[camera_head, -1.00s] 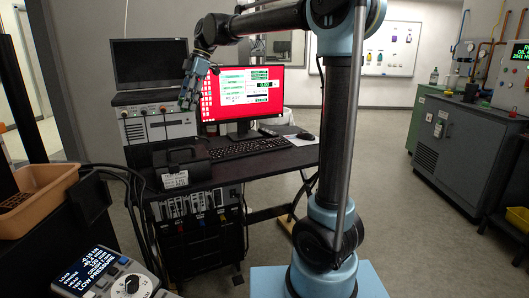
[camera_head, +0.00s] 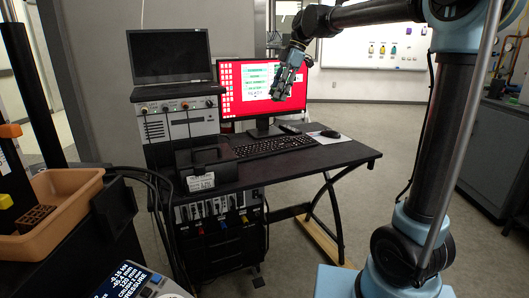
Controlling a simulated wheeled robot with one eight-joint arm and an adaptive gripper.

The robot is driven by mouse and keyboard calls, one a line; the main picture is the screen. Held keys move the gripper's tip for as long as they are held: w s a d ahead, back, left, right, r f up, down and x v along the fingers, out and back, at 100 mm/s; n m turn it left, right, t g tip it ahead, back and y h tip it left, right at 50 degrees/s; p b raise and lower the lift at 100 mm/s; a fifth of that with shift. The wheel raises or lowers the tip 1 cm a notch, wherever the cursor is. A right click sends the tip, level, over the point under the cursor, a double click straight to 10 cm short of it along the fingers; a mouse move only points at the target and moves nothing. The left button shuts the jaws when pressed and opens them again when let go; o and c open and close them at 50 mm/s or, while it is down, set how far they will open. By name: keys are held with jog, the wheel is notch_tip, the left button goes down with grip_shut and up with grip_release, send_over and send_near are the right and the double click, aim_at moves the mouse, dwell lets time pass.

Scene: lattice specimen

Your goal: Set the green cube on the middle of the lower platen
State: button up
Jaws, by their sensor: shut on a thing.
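My gripper (camera_head: 278,93) hangs in the air before the red monitor, fingers pointing down. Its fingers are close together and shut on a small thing. That thing is too small and dark to make out. I cannot pick out a green cube anywhere in this view. The lower platen is not in view either. A dark upright column (camera_head: 33,90) of a machine stands at the far left, cut off by the picture edge.
A tan bin (camera_head: 80,207) at the left holds a brown lattice block (camera_head: 35,218) and a yellow piece (camera_head: 5,201). A control box with a display (camera_head: 125,280) is below. A black desk (camera_head: 300,162) carries a monitor (camera_head: 236,99) and keyboard (camera_head: 273,146). Floor right of the desk is clear.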

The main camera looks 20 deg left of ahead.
jog(key=w+f+m+t, duration=0.1)
jog(key=w+f+m, duration=0.25)
jog(key=f, duration=0.45)
jog(key=w+f+m+t, duration=0.2)
jog(key=f+m, duration=0.2)
jog(key=f, duration=0.4)
send_over(276, 158)
jog(key=d, duration=0.1)
jog(key=shift+y, duration=0.3)
jog(key=f, duration=0.5)
jog(key=shift+d+f, duration=0.2)
jog(key=shift+f, duration=2.45)
jog(key=shift+f, duration=0.1)
jog(key=o, duration=1)
jog(key=shift+c, duration=0.2)
